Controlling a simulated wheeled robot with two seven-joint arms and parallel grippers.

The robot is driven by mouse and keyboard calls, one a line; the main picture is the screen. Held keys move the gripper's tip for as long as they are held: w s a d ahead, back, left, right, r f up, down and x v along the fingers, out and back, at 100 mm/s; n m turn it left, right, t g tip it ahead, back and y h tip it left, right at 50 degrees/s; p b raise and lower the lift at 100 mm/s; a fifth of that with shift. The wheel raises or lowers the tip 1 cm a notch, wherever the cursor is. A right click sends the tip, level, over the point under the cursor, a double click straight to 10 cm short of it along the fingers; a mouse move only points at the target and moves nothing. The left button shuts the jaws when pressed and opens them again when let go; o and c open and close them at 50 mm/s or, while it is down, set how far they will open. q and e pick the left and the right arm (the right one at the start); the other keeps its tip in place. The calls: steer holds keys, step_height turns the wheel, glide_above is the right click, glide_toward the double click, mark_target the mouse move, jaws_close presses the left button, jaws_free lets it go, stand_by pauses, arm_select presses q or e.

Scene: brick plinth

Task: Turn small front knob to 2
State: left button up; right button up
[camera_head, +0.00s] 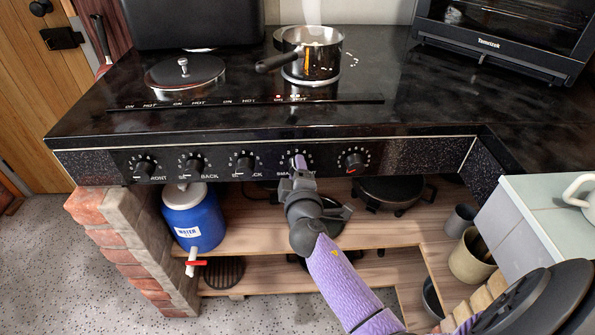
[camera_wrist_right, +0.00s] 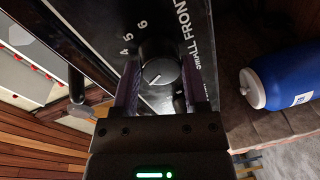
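The small front knob (camera_wrist_right: 160,68) is a round black knob with a white pointer line, beside the lettering "SMALL FRONT" and a scale of white numbers. In the head view it is mostly hidden behind my right gripper (camera_head: 298,168), which reaches up to the stove's front panel (camera_head: 222,163). In the right wrist view, the two fingers of my right gripper (camera_wrist_right: 163,85) stand on either side of the knob. Whether they press on it or leave a thin gap, I cannot tell. The pointer line slants towards the lower left in that view. My left gripper is not in view.
Other knobs (camera_head: 245,163) (camera_head: 354,161) flank it on the panel. A steaming pot (camera_head: 322,58) stands on the hob above. A blue water container (camera_head: 193,222) is below left. Shelves (camera_head: 270,230) lie under the panel, and a pale counter (camera_head: 530,210) is at the right.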

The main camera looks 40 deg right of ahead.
steer(key=o, duration=0.4)
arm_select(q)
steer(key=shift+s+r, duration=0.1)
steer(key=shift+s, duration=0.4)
arm_select(e)
steer(key=shift+o, duration=0.2)
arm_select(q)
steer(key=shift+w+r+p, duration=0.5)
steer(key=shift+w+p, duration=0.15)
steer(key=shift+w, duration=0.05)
arm_select(e)
steer(key=f+v, duration=0.1)
steer(key=v, duration=0.9)
steer(key=shift+r, duration=0.4)
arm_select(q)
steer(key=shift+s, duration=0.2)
arm_select(e)
steer(key=shift+a, duration=0.1)
